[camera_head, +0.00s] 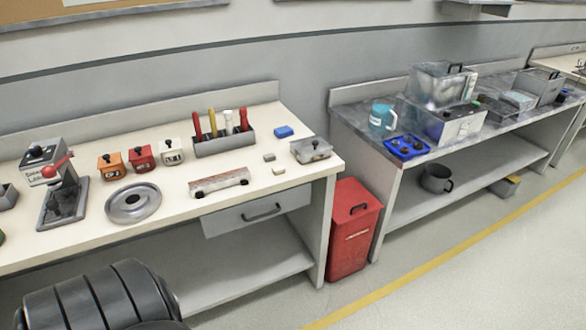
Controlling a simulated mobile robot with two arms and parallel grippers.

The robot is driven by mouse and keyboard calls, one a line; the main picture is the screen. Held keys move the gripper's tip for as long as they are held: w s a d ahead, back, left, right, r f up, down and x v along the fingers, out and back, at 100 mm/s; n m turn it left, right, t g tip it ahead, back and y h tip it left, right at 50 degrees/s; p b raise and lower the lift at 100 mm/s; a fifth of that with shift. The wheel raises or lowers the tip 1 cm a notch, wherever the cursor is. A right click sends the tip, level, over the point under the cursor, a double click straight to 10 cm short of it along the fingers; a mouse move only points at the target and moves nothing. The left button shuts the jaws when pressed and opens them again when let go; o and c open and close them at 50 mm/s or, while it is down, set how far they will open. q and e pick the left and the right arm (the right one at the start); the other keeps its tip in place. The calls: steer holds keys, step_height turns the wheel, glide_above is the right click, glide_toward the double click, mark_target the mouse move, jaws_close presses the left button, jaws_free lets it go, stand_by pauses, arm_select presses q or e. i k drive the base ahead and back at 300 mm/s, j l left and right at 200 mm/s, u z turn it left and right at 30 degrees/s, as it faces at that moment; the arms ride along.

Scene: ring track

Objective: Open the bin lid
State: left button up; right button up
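The red bin (347,242) stands on the floor in the gap between two benches. The bin's left side is partly hidden behind the leg of the left bench. Neither my left nor my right gripper shows in this view.
The cream bench (90,236) on the left holds several small boxes, a tool holder (223,142) and a round metal lid (133,203). A steel bench (400,158) stands on the right. The floor (480,275) before the bin is clear, with a yellow line (440,260).

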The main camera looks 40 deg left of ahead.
mark_target(352, 200)
steer(key=u, duration=1)
